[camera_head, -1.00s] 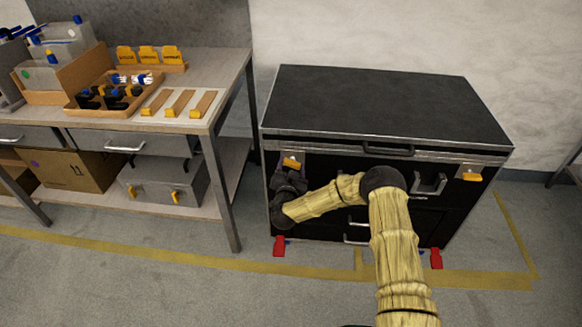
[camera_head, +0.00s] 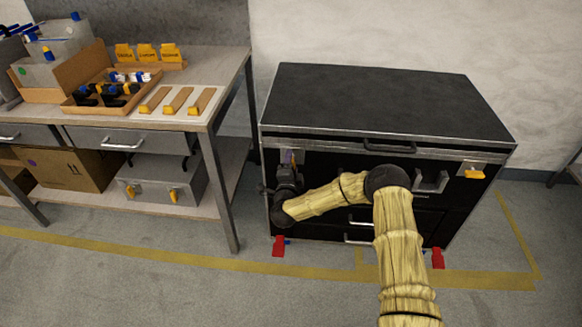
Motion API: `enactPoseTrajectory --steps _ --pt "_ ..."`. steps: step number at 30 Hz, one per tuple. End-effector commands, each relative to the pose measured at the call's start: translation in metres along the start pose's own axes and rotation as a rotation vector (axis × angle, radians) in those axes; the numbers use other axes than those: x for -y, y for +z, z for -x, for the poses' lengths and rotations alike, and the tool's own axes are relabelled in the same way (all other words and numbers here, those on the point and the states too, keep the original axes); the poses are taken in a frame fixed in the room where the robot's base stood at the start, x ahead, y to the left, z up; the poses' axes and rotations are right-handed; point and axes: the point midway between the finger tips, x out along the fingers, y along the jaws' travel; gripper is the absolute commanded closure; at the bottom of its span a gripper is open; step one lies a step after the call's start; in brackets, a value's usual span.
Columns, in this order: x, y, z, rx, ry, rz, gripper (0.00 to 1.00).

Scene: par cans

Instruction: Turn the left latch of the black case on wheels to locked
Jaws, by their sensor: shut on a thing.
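The black case on wheels (camera_head: 390,105) stands against the wall with its lid down. The handle's exact angle cannot be made out. The right latch (camera_head: 474,173) shows its yellow handle lying roughly level, at the upper right of the front.
My arm crosses the case front, over its drawer handles. Red caster pedals (camera_head: 279,246) show at the base. A workbench (camera_head: 190,122) with trays and yellow-tipped pieces stands at the left. The floor in front is clear.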

Motion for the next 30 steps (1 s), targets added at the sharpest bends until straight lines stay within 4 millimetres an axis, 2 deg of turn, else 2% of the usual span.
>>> enactPoseTrajectory --steps 6,12,28,29,30 --pt "-0.0033 0.0004 0.0005 0.001 0.003 -0.153 0.65" --pt "-0.0027 0.0008 0.0007 0.002 0.004 -0.235 0.65" --pt "-0.0024 0.0009 0.0009 0.002 0.005 -0.268 0.65" --pt "-0.0025 0.0009 0.0009 0.002 0.005 -0.268 0.38" --pt "-0.0023 0.0009 0.0009 0.002 0.004 -0.268 0.3"
